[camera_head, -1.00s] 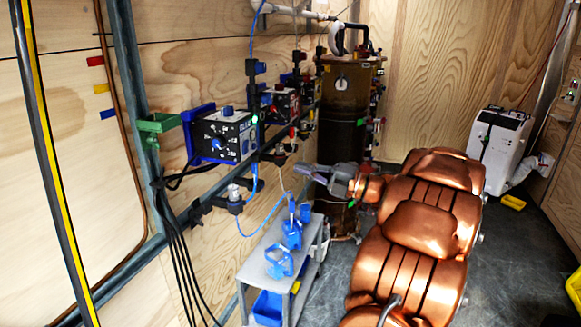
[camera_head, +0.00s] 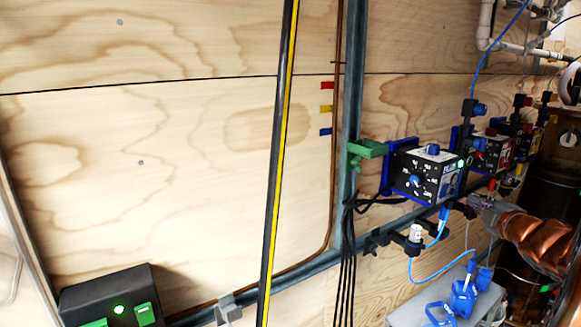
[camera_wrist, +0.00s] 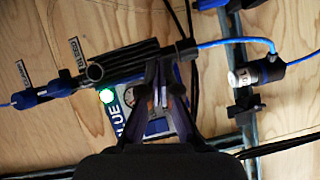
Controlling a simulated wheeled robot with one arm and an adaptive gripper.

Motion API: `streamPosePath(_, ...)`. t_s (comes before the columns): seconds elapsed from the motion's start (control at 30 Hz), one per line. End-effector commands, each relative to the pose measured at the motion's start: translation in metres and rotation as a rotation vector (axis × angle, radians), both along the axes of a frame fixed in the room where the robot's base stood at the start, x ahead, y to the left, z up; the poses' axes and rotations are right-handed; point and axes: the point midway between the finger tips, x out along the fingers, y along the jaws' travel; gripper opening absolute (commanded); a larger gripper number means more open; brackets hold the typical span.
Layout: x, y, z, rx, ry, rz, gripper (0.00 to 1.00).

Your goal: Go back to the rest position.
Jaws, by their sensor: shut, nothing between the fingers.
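My gripper (camera_head: 480,202) is at the right of the head view, at the end of my copper-coloured arm. It is shut and empty, in front of the wall rail and right of the blue-framed control box (camera_head: 428,175). In the wrist view the dark fingers of my gripper (camera_wrist: 166,72) point at a box marked "BLUE" (camera_wrist: 122,128) with a green light. The fingers overlap the box in the picture; I cannot tell the gap between them.
A grey cart (camera_head: 405,314) with blue tools (camera_head: 463,296) stands below my arm. A blue hose (camera_head: 437,273) hangs near it. A green bracket (camera_head: 366,150) and black cables (camera_head: 348,255) are on the wall. A black box (camera_head: 112,298) with green parts sits lower left.

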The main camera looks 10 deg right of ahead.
Motion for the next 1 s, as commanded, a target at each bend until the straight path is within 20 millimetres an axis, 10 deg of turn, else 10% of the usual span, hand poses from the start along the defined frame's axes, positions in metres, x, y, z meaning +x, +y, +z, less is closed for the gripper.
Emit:
streamPosePath(0.47, -0.012, 0.057, -0.051, 0.374, 0.249, -0.428, 0.0)
streamPosePath(1.0, -0.156, 0.223, -0.158, 0.814, 0.739, -0.837, 0.0)
